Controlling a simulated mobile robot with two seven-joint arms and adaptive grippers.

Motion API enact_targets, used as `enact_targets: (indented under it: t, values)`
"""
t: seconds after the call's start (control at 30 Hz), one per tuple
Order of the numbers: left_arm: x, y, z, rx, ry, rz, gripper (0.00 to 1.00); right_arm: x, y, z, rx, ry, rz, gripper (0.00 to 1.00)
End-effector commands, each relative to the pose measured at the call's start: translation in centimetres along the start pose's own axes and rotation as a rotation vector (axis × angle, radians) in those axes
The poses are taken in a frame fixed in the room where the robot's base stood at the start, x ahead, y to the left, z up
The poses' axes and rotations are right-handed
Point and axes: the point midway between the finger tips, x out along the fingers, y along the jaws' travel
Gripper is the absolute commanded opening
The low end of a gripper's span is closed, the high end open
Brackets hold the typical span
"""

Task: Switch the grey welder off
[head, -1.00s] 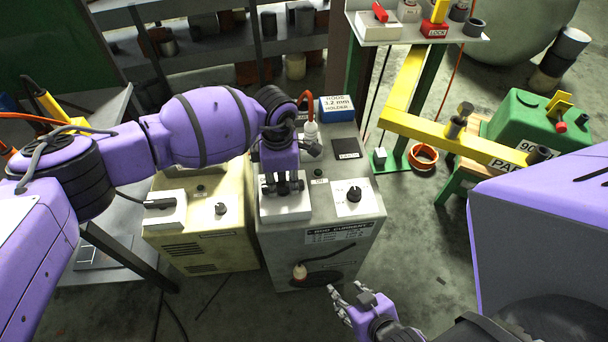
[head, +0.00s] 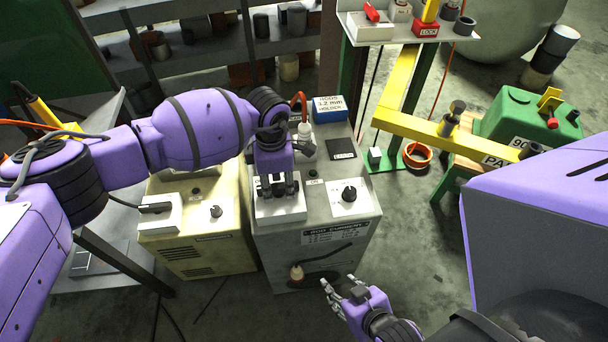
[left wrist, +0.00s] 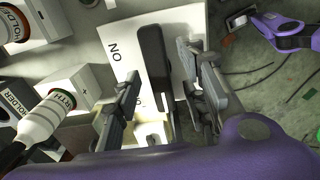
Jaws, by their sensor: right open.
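The grey welder (head: 320,240) stands in the middle of the head view, with a white switch plate (head: 268,214) on its top left. My left gripper (head: 278,188) points down over this plate and hides most of the switch. In the left wrist view, the black switch lever (left wrist: 153,60) lies between the two fingers of my left gripper (left wrist: 160,75), with its far end beside the letters ON. A narrow gap shows on its right; I cannot tell whether the fingers press on it. My right gripper (head: 338,284) is open and empty, in front of the welder's lower front.
A cream welder (head: 195,240) with its own switch box (head: 158,213) stands close on the left. A dial (head: 349,194) and a cable plug (head: 305,130) are on the grey welder's top. A yellow beam (head: 420,128) stands right.

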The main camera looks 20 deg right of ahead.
Motion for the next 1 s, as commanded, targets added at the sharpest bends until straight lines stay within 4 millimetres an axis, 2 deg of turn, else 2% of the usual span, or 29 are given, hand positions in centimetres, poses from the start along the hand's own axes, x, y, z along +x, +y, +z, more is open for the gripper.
enact_targets:
  t: [0.17, 0.4, 0.6, 0.73, 1.0]
  values:
    - [-2.5, 0.2, 0.0, 0.000, -0.001, 0.006, 0.39, 0.1, -0.1, 0.0, 0.002, -0.001, -0.001, 0.46]
    - [-7.7, 0.2, 0.0, 0.001, 0.000, 0.006, 0.39, 0.1, -0.1, 0.1, 0.004, -0.002, -0.001, 0.46]
    - [-10.8, 0.1, 0.0, -0.001, -0.001, 0.003, 0.39, 0.1, -0.1, 0.1, 0.004, -0.003, -0.001, 0.46]
    - [-11.7, 0.1, 0.0, -0.001, 0.000, 0.003, 0.39, 0.1, -0.2, 0.2, 0.004, -0.003, -0.001, 0.46]
    - [-11.9, 0.1, 0.0, -0.001, 0.000, 0.002, 0.39, 0.0, -0.1, 0.3, 0.005, -0.006, -0.001, 0.46]
